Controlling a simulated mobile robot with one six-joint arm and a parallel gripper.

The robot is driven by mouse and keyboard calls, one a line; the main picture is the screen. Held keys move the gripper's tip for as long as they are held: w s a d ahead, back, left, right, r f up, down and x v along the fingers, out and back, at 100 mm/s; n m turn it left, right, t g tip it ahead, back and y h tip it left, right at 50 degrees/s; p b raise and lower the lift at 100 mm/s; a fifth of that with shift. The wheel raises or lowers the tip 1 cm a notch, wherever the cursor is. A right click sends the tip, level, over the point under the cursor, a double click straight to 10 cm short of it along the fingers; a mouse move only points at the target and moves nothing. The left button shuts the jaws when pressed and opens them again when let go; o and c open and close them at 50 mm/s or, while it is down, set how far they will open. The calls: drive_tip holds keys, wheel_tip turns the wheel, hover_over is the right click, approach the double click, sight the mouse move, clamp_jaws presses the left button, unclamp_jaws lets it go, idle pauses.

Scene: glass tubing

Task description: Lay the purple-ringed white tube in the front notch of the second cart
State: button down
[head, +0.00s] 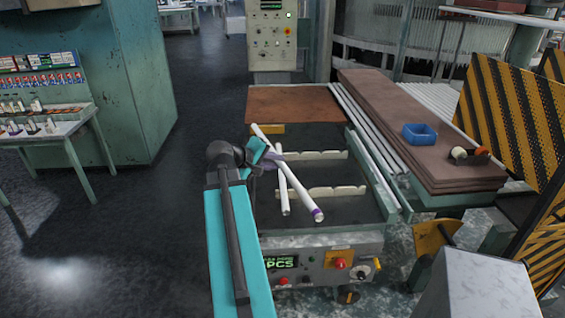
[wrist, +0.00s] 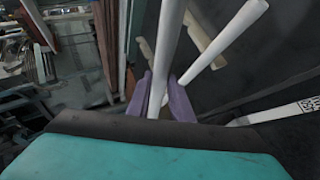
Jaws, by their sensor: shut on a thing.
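The purple-ringed white tube (head: 297,187) slants over the cart (head: 372,230), its purple ring at the near right end. My gripper (head: 267,160) has purple fingers and is shut on this tube toward its far part. In the wrist view the fingers (wrist: 163,98) close around a white tube (wrist: 170,45); no ring shows there. A plain white tube (head: 284,196) lies beside and partly behind the held one. The cart has a rear notched rail (head: 318,155) and a front notched rail (head: 338,190). The held tube passes above the front rail; whether it touches is unclear.
A control panel with buttons (head: 340,264) is on the cart's near face. A worktable (head: 60,130) stands left. The floor between is clear.

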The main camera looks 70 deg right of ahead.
drive_tip(key=w+a+f+n+t+b, duration=0.1)
drive_tip(key=w+a+f+n+t, duration=0.15)
drive_tip(key=w+a, duration=0.7)
drive_tip(key=w+a+f+n+t+b, duration=0.25)
drive_tip(key=w+a, duration=0.45)
drive_tip(key=w, duration=0.5)
drive_tip(key=w+a+f+n+t+b, duration=0.1)
drive_tip(key=w+a+f+n+t, duration=0.2)
drive_tip(key=w+a, duration=0.65)
drive_tip(key=w+a+n+t+y+b, duration=0.1)
drive_tip(key=w+a, duration=0.5)
drive_tip(key=a, duration=0.6)
drive_tip(key=w+a+n+t+y+b, duration=0.1)
drive_tip(key=w+a+n+t+y, duration=0.3)
drive_tip(key=a, duration=0.9)
drive_tip(key=w+a+n+t+y+b, duration=0.1)
drive_tip(key=w+a+n+y, duration=0.5)
drive_tip(key=a, duration=0.7)
drive_tip(key=w+n+t, duration=0.1)
drive_tip(key=w+n, duration=0.1)
drive_tip(key=n, duration=0.1)
drive_tip(key=shift+t, duration=0.4)
drive_tip(key=shift+a+f, duration=0.1)
